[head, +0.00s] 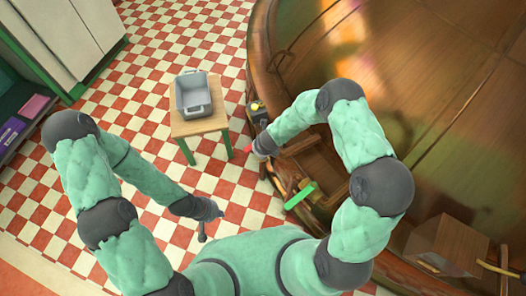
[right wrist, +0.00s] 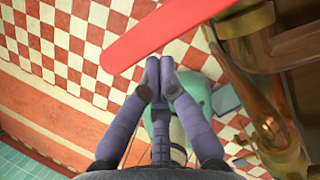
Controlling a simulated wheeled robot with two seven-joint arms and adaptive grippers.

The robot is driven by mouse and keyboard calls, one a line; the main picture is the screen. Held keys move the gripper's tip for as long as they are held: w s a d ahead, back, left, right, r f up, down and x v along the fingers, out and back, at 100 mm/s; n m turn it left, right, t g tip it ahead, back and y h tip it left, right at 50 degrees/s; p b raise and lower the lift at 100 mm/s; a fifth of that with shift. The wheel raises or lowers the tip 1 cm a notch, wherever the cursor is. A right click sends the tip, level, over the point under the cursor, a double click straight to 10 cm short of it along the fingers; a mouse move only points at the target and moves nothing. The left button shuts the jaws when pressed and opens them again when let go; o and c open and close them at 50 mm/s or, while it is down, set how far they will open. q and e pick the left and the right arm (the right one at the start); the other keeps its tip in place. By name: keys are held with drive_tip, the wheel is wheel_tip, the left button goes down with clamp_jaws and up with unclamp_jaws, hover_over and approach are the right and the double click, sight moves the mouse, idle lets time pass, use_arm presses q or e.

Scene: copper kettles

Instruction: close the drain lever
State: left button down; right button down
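A long red lever (right wrist: 165,35) crosses the top of the right wrist view, beside a brass pipe (right wrist: 255,70). I cannot tell for certain that it is the drain lever. My right gripper (right wrist: 160,65) has its two fingertips together just below the lever, with nothing seen between them; whether they touch it is unclear. In the head view the right gripper (head: 262,145) is small and partly hidden by its arm, near a bit of red at the kettle's side. A green handle (head: 299,195) lies lower. My left gripper (head: 212,211) hangs over the floor, its fingers unclear.
The big copper kettle (head: 440,80) fills the right side. A grey tub (head: 193,94) stands on a small wooden table (head: 200,125) left of the right gripper. A wooden box (head: 447,245) is at lower right. The checkered floor between the arms is clear.

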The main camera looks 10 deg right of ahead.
use_arm(q)
drive_tip(key=shift+d+r, duration=0.1)
use_arm(e)
drive_tip(key=shift+w+a+r, duration=0.1)
drive_tip(key=shift+w+a, duration=0.1)
drive_tip(key=shift+w, duration=0.2)
drive_tip(key=shift+w+a, duration=0.15)
drive_tip(key=shift+w, duration=0.1)
